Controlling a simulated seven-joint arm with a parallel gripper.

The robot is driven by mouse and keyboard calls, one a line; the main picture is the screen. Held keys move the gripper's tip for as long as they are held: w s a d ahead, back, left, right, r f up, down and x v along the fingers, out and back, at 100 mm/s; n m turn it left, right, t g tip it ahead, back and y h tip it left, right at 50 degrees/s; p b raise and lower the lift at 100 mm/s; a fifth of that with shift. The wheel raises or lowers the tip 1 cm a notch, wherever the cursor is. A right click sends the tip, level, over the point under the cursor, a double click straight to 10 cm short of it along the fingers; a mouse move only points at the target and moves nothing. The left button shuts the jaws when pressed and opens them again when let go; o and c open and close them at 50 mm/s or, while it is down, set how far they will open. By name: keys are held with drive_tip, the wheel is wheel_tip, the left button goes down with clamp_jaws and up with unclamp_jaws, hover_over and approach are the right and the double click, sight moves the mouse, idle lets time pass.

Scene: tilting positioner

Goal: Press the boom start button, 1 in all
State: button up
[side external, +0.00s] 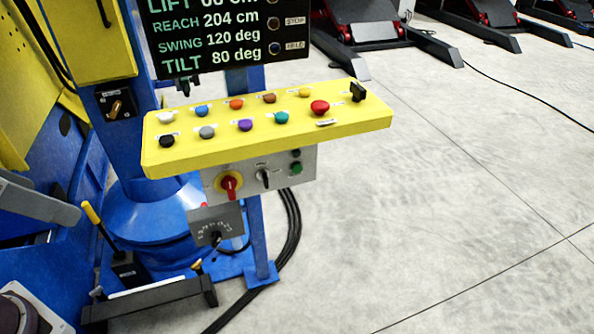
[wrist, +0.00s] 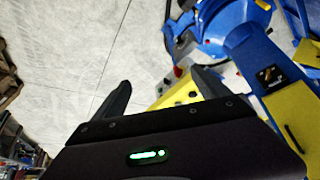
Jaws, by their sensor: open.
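A yellow control panel (side external: 215,143) carries two rows of coloured buttons, a red mushroom button (side external: 320,107) and a black lever switch (side external: 358,92). Below it a grey box (side external: 281,182) has a red-and-yellow rotary switch (side external: 229,184), a black selector (side external: 264,178) and a green button (side external: 295,168). The labels are too small to read, so I cannot tell which is the boom start button. My gripper (wrist: 160,78) is open and empty in the wrist view. The yellow panel (wrist: 180,95) shows beyond and between its fingers, partly hidden. I cannot make out my gripper in the side external view.
A black display (side external: 225,45) stands above the panel, with its own side buttons. A blue column (side external: 122,150) and yellow-blue machinery stand at left. Black cables (side external: 291,225) run down to the floor.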

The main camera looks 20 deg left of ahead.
clamp_jaws()
idle(1.4)
